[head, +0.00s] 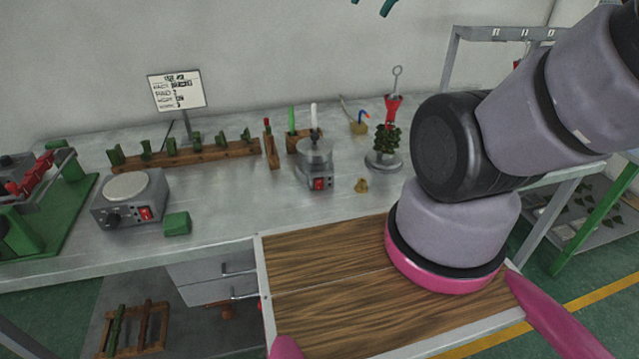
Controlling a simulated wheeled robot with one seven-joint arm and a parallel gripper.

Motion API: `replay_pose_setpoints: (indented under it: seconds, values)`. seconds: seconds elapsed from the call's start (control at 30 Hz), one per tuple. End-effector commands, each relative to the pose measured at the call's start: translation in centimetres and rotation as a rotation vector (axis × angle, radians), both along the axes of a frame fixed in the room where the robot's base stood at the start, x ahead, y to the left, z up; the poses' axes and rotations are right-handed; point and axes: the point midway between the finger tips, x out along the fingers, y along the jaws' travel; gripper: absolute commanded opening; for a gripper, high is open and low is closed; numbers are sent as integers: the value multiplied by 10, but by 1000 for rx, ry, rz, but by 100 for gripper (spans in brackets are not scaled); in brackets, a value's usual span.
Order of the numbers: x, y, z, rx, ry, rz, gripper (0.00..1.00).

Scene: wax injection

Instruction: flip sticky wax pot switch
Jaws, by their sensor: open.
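A small silver wax pot (314,156) stands upright near the middle of the grey bench in the head view, with a white-handled tool upright at it. A red rocker switch (318,184) is on the front of its box base. I cannot tell which way the switch is set. Only two teal tips of my gripper (374,4) show at the top edge, above and to the right of the pot. They are apart, with nothing seen between them, and clear of the pot and switch. The rest of the gripper is out of frame.
A heater box (130,190) with a pale round top and its own red switch sits left. A green block (177,224), a wooden pattern rack (190,156), a brass piece (361,186) and a dark-green wax tree (386,140) stand around. Bench between heater and pot is clear.

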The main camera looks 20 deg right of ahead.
Motion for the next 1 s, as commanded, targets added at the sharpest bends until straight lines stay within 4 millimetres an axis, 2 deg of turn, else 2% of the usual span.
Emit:
replay_pose_setpoints:
  seconds: [0.33, 0.37, 0.4, 0.47, 0.5, 1.0]
  values:
    - [0, 0, 0, 0, 0, 0, 50]
    - [0, 0, 0, 0, 0, 0, 46]
    - [0, 0, 0, 0, 0, 0, 31]
    - [0, 0, 0, 0, 0, 0, 8]
    - [0, 0, 0, 0, 0, 0, 0]
    - [0, 0, 0, 0, 0, 0, 0]
